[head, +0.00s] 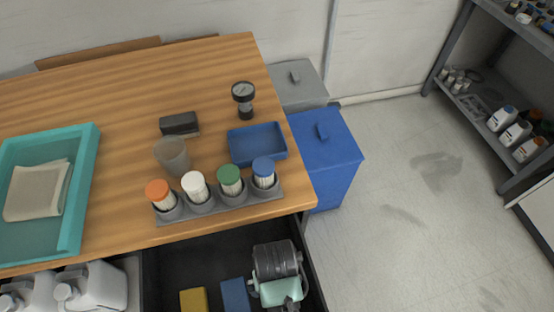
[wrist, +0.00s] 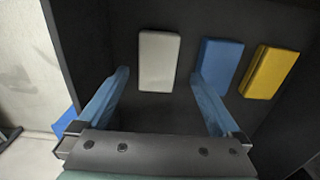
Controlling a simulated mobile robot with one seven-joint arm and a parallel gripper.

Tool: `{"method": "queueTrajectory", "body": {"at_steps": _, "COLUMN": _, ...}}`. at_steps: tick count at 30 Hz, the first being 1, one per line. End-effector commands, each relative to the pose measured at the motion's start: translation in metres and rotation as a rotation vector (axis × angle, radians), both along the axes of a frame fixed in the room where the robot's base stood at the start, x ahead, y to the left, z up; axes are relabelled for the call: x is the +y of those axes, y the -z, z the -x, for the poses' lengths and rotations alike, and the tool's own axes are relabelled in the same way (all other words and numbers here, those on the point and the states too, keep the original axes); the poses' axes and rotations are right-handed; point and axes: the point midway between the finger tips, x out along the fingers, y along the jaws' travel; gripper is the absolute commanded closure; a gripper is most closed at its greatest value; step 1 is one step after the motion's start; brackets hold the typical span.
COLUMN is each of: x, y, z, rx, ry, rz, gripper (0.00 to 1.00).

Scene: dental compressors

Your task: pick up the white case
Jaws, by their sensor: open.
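The white case (wrist: 159,60) is a pale, flat rectangular block lying on the dark floor of the open drawer in the wrist view. My gripper (wrist: 159,76) is open and empty, with its two blue fingers spread to either side of the white case's near end in the picture. I cannot tell how far above the case the fingertips are. In the head view, the end of my arm is over the right part of the drawer, and the white case is not visible there.
A blue case (wrist: 221,65) lies right of the white one, partly behind my right finger, and a yellow case (wrist: 269,72) lies beyond it. Drawer walls (wrist: 75,45) bound the space. The wooden table (head: 120,90) overhangs the drawer (head: 170,270); a blue bin (head: 325,160) stands nearby.

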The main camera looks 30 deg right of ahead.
Motion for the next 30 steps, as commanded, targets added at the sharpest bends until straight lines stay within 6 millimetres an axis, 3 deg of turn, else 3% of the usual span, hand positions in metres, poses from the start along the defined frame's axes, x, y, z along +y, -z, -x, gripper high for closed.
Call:
{"method": "queueTrajectory", "body": {"at_steps": 8, "x": -0.002, "y": 0.024, "z": -0.001, "rx": 0.0, "ry": 0.0, "rz": 0.0, "gripper": 0.0}}
{"method": "queueTrajectory", "body": {"at_steps": 15, "x": -0.006, "y": 0.059, "z": -0.005, "rx": 0.0, "ry": 0.0, "rz": 0.0, "gripper": 0.0}}
{"method": "queueTrajectory", "body": {"at_steps": 25, "x": -0.005, "y": 0.066, "z": -0.005, "rx": -0.003, "ry": -0.001, "rz": 0.001, "gripper": 0.0}}
{"method": "queueTrajectory", "body": {"at_steps": 30, "x": -0.005, "y": 0.066, "z": -0.005, "rx": -0.003, "ry": 0.0, "rz": 0.001, "gripper": 0.29}}
